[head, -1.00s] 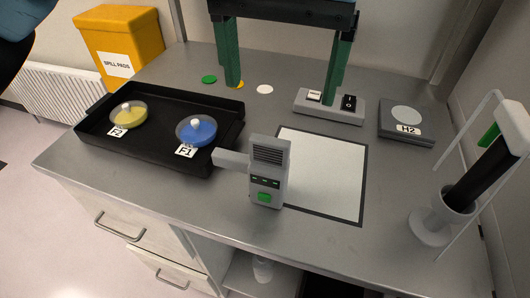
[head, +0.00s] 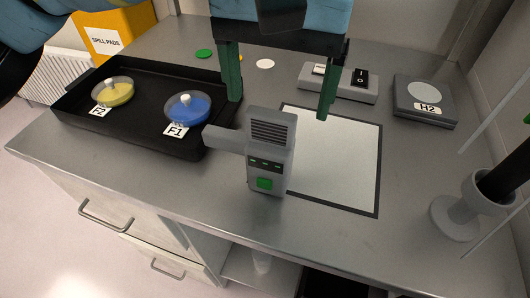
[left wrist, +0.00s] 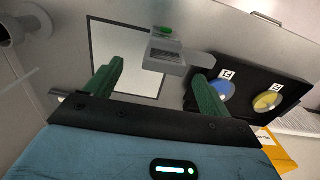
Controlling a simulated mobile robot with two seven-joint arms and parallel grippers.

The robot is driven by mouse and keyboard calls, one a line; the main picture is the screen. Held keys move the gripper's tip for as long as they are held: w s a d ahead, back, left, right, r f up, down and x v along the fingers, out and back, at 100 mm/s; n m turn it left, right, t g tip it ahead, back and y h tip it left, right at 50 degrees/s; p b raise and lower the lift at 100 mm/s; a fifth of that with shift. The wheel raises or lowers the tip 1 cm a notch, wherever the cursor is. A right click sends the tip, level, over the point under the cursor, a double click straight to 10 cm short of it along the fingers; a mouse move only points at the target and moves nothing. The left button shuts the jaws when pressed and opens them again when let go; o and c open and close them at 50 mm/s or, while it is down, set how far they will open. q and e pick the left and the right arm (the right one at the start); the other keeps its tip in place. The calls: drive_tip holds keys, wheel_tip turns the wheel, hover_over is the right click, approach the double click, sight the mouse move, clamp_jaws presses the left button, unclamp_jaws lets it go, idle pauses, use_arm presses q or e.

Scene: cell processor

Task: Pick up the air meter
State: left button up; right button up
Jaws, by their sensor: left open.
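The air meter (head: 268,150) is a grey upright device with a dark slotted grille, a small display and a green button. A grey arm sticks out from its left side. It stands on the bench at the near left edge of a white mat. In the left wrist view the meter (left wrist: 165,62) lies beyond and between the fingertips. My left gripper (head: 278,105) is open and empty, its green fingers pointing down above and behind the meter, apart from it. It also shows in the left wrist view (left wrist: 160,72). My right gripper is not in view.
A black tray (head: 212,155) left of the meter holds a yellow dish (head: 114,92) and a blue dish (head: 187,108). A switch box (head: 338,84), an H2 pad (head: 425,100) and a grey holder (head: 458,212) stand right. The white mat (head: 335,165) is clear.

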sight(272, 113)
use_arm(q)
drive_tip(key=shift+w+a+f, duration=0.1)
drive_tip(key=shift+a+f, duration=0.05)
drive_tip(key=shift+f, duration=1.15)
drive_tip(key=shift+w+a+f, duration=0.1)
drive_tip(key=shift+a+f, duration=0.05)
drive_tip(key=shift+f, duration=1.15)
drive_tip(key=c, duration=1.4)
drive_tip(key=shift+r, duration=0.15)
